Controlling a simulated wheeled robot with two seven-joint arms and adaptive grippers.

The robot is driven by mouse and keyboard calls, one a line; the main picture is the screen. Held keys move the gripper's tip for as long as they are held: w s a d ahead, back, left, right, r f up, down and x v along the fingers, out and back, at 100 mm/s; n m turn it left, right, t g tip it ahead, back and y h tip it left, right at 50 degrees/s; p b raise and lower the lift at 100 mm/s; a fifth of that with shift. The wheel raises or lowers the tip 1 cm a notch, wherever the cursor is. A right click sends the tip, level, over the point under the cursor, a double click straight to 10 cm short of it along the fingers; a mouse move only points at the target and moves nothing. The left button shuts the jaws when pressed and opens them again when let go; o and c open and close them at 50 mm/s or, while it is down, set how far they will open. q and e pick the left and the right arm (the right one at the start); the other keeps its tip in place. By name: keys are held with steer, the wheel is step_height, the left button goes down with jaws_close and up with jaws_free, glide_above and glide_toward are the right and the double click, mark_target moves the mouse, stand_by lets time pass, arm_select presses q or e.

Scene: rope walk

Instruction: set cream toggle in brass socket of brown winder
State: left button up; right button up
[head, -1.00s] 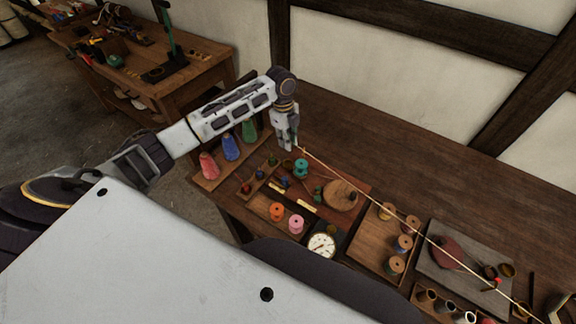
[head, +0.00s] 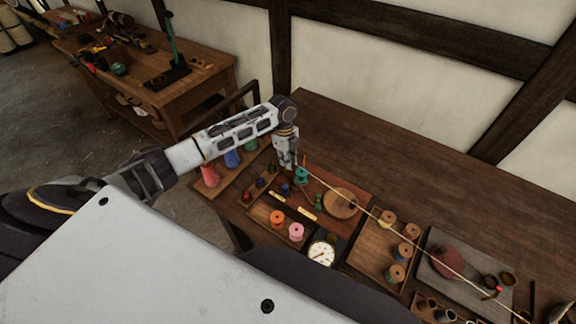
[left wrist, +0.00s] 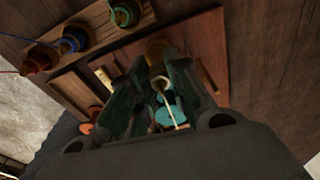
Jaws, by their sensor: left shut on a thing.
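My left gripper (head: 287,166) points down over the upper left of the reddish-brown board. It is shut on the cream toggle, at the end of a pale cord (head: 400,232). The toggle (left wrist: 160,83) shows as a small cream shape between the fingers in the left wrist view; the fingers hide part of it. A round brassy-brown shape (left wrist: 157,49) lies just beyond the fingertips there; I cannot tell whether it is the socket. A round brown wooden disc (head: 341,203) with a dark centre sits right of the gripper. I cannot make out which piece is the winder.
A teal spool (head: 301,177) stands close beside the gripper. Orange (head: 277,217) and pink (head: 296,232) spools and a white dial (head: 321,253) are nearer. The cord runs right over a spool tray (head: 372,252) and a grey board (head: 432,268). The table's back is clear.

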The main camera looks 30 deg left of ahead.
arm_select(q)
steer(key=shift+f, duration=0.1)
step_height(320, 180, down, 2)
steer(key=shift+f, duration=0.8)
steer(key=shift+f, duration=0.1)
steer(key=o, duration=0.8)
